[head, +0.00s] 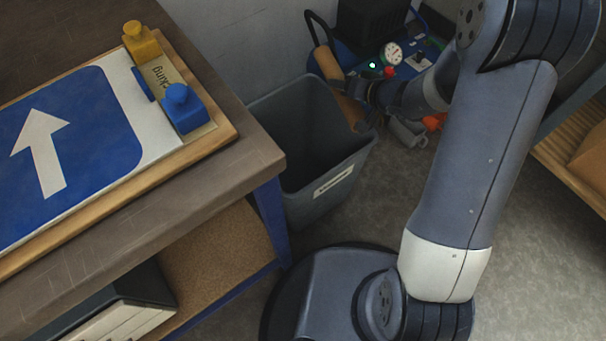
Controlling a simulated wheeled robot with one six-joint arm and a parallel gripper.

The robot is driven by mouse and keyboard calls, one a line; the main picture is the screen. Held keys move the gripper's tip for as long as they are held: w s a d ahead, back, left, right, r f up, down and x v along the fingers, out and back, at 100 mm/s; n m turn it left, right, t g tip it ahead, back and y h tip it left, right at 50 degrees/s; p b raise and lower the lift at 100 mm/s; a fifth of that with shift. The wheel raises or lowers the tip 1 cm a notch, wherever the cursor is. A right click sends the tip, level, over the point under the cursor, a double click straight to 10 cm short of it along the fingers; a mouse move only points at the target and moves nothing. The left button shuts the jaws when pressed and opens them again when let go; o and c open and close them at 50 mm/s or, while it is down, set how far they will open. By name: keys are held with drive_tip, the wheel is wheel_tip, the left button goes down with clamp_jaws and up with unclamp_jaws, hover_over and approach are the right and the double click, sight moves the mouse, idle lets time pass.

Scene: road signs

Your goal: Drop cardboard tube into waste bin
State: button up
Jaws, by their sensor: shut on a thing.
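The cardboard tube (350,108) is a tan-brown cylinder, tilted, at the upper middle of the head view. My gripper (357,89) is shut on it, and the dark jaws hide part of its length. The waste bin (268,106) is a grey, open-topped tub with a white label on its front, standing on the floor between the table and my arm. The tube's lower end shows over the bin's right rear rim. I cannot tell its exact height above the bin. The visible inside of the bin is dark and looks empty.
A wooden table (215,195) on the left carries a board with a blue arrow sign (90,130) and blue and yellow clamps. A blue compressor (408,68) with a gauge stands behind the bin. A wooden shelf (570,160) is at the right. Floor is free right of my arm.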

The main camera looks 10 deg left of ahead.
drive_tip(key=a+f+n+g+y+b, duration=0.1)
drive_tip(key=a+f+b, duration=0.2)
drive_tip(key=f+b, duration=0.2)
drive_tip(key=s+a+f+n+g+b, duration=0.1)
drive_tip(key=a+f+b, duration=0.3)
drive_tip(key=f, duration=0.8)
drive_tip(key=shift+s+a+f+n+g+y+b, duration=0.15)
drive_tip(key=shift+a+n+g+y+b, duration=0.25)
drive_tip(key=shift+b, duration=0.9)
drive_tip(key=shift+d, duration=0.1)
drive_tip(key=o, duration=1.1)
drive_tip(key=p+v, duration=0.2)
drive_tip(key=v, duration=0.8)
drive_tip(key=shift+s+d+r, duration=0.15)
drive_tip(key=shift+d+r, duration=0.1)
drive_tip(key=shift+d, duration=0.05)
